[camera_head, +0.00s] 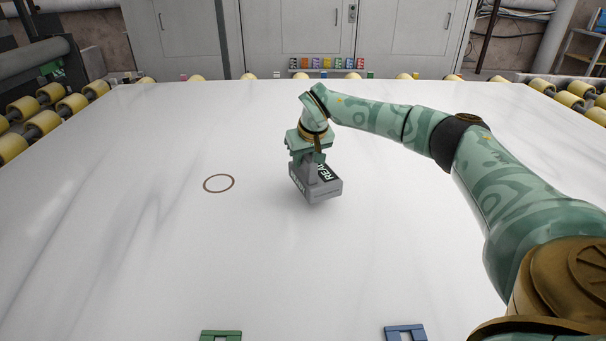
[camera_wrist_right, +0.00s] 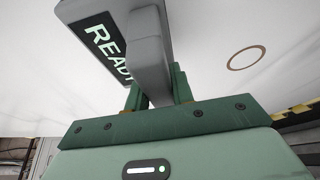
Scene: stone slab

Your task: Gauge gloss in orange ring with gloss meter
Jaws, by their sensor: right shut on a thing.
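A grey box-shaped gloss meter (camera_head: 316,187) with a dark display reading "READY" is held in my right gripper (camera_head: 312,160), near the middle of the white slab (camera_head: 130,240). The right gripper is shut on its handle, and the meter looks slightly tilted and a little above the slab. In the right wrist view the meter (camera_wrist_right: 150,50) fills the upper left, between the green fingers (camera_wrist_right: 157,92). The orange-brown ring (camera_head: 219,183) lies flat on the slab to the left of the meter, apart from it. The ring also shows in the right wrist view (camera_wrist_right: 246,57). My left gripper is not seen.
A green bracket-like piece (camera_head: 220,336) and a blue one (camera_head: 405,332) lie at the near edge. Yellow rollers (camera_head: 43,118) line the slab's sides and far edge. Several small coloured blocks (camera_head: 326,63) stand beyond it. The slab around the ring is clear.

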